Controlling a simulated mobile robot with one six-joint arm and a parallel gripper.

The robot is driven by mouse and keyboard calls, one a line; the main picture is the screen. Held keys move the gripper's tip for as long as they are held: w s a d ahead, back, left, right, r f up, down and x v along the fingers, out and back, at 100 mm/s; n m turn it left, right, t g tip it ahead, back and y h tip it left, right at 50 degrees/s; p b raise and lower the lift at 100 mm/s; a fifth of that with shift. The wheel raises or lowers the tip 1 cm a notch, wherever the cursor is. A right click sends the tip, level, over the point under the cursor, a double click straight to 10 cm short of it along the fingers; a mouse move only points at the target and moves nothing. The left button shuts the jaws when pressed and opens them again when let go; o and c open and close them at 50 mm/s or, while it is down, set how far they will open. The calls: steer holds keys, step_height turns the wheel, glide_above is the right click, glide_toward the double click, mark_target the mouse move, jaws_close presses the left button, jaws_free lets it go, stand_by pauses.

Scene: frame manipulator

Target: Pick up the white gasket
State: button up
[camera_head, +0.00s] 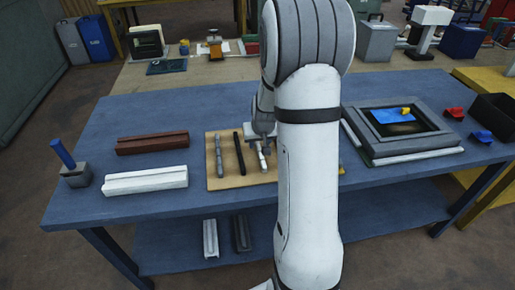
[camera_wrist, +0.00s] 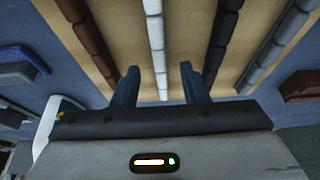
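The white gasket (camera_wrist: 155,40) is a long thin strip lying on a tan board (camera_wrist: 190,48); it also shows in the head view (camera_head: 263,160), partly hidden by my gripper and arm. My gripper (camera_wrist: 160,74) is open above the board, with its two dark fingers on either side of the white gasket's line. Nothing is clearly held. I cannot tell how far the fingertips are above the board. In the head view my gripper (camera_head: 261,140) is over the far end of the white gasket.
A black strip (camera_head: 239,153) and a grey strip (camera_head: 219,156) lie left of the white gasket; a brown strip (camera_wrist: 88,35) lies on its other side. White (camera_head: 146,181) and brown (camera_head: 152,142) profiles lie left on the blue table. A grey frame (camera_head: 440,140) is at right.

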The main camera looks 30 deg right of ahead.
mark_target(259, 149)
steer(key=shift+x, duration=1.3)
steer(key=shift+c, duration=0.2)
jaws_close()
